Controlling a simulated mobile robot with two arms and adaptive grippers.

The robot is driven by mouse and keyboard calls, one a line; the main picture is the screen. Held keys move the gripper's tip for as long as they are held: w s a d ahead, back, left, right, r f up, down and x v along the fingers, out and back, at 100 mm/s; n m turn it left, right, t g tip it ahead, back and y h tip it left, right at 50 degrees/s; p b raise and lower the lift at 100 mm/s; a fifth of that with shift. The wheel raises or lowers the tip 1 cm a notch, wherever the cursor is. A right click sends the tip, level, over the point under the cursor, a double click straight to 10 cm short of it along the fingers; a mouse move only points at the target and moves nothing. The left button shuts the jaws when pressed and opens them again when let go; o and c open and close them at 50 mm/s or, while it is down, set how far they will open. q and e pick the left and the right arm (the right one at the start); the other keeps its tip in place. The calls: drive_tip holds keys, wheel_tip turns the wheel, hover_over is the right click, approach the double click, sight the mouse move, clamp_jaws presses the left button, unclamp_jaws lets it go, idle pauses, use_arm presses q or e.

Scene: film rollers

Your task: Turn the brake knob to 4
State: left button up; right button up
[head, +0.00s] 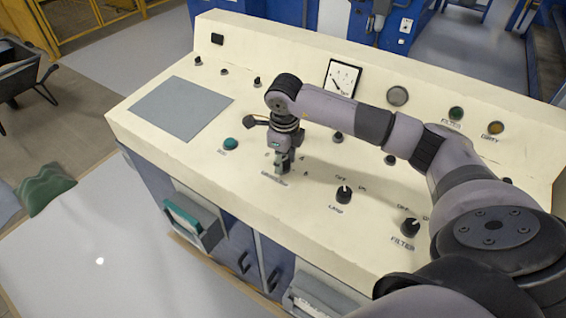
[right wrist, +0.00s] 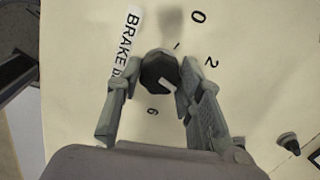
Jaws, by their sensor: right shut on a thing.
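The brake knob (right wrist: 158,68) is a dark round knob on the cream console (head: 310,220). In the right wrist view it sits between the two fingers of my right gripper (right wrist: 160,88), which is shut on it. The printed numerals 0, 2 and 6 show around it, with a "BRAKE" label (right wrist: 128,45) to the left. A pale pointer mark on the knob faces down and right; the numeral 4 is hidden, apparently behind the right finger. In the head view my right gripper (head: 283,168) points down at the panel and hides the knob. My left gripper is out of view.
A lamp knob (head: 344,194) and a filter knob (head: 410,227) stand to the right. A teal button (head: 231,144) is to the left, beyond it a grey flat plate (head: 180,107). A gauge (head: 342,77) and indicator lights line the console's raised back.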

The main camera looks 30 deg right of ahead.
sight(284, 166)
drive_tip(key=shift+m, duration=0.7)
drive_tip(key=shift+b, duration=0.3)
drive_tip(key=o, duration=1.2)
drive_tip(key=shift+c, duration=0.2)
wheel_tip(284, 166, up, 12)
drive_tip(key=s, duration=0.1)
drive_tip(key=shift+s+a, duration=0.15)
drive_tip(key=shift+a, duration=0.2)
drive_tip(key=shift+f, duration=0.1)
